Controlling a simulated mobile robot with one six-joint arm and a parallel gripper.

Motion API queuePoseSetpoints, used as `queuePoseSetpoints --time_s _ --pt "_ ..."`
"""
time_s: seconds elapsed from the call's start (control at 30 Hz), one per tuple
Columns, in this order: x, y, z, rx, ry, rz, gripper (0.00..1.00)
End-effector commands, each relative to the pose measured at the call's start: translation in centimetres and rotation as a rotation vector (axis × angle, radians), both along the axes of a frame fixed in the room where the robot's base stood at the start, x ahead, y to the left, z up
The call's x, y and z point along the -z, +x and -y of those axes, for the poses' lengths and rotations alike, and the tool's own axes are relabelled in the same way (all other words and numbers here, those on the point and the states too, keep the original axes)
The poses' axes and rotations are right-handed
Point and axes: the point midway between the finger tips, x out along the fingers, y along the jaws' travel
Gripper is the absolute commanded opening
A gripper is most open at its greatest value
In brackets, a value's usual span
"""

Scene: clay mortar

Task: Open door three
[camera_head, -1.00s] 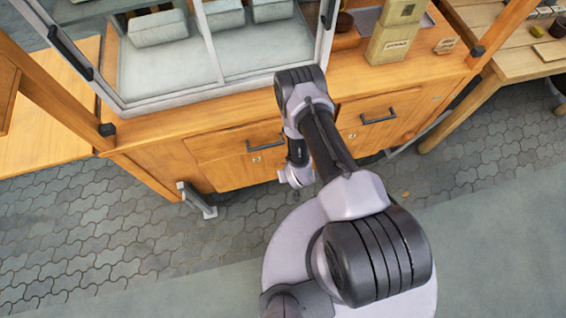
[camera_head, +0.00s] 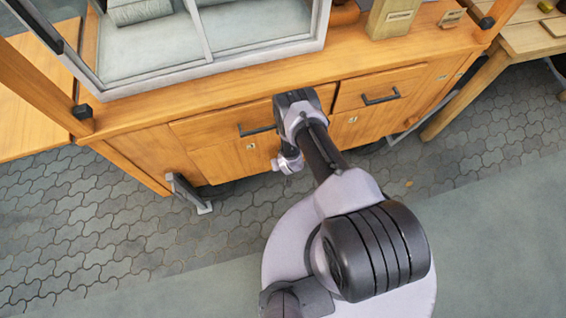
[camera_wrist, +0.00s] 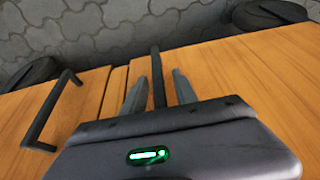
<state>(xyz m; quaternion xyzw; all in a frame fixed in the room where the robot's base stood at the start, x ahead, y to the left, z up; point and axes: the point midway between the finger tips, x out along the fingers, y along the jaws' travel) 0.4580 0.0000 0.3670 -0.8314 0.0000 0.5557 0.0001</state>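The wooden cabinet (camera_head: 150,150) has drawers with dark bar handles and lower door panels below them. Small number plates (camera_head: 251,146) on the panels are too small to read, so I cannot tell which is door three. In the wrist view, my gripper (camera_wrist: 158,85) is open at the wooden front. A dark upright bar handle (camera_wrist: 156,70) stands between its two grey fingers, with small gaps visible on both sides. Another dark handle (camera_wrist: 52,108) is on the panel to the left. The panels look shut.
A glass case (camera_head: 215,40) stands on the cabinet top, with a box (camera_head: 395,18) beside it. A wooden table (camera_head: 530,40) is at the right. A grey metal foot (camera_head: 188,193) sticks out at the cabinet's lower left. The paving in front is open.

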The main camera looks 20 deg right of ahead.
Motion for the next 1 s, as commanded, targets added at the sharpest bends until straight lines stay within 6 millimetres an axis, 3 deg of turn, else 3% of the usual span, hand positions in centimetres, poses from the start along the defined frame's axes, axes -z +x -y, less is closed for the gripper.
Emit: queuePoseSetpoints --time_s 0.07,0.27,1.0 --pt "-0.04 0.00 0.00 0.000 0.000 0.000 0.35" --pt "-0.05 0.00 0.00 0.000 0.000 0.000 0.00" --pt "-0.05 -0.01 0.00 0.000 0.000 0.000 0.00"
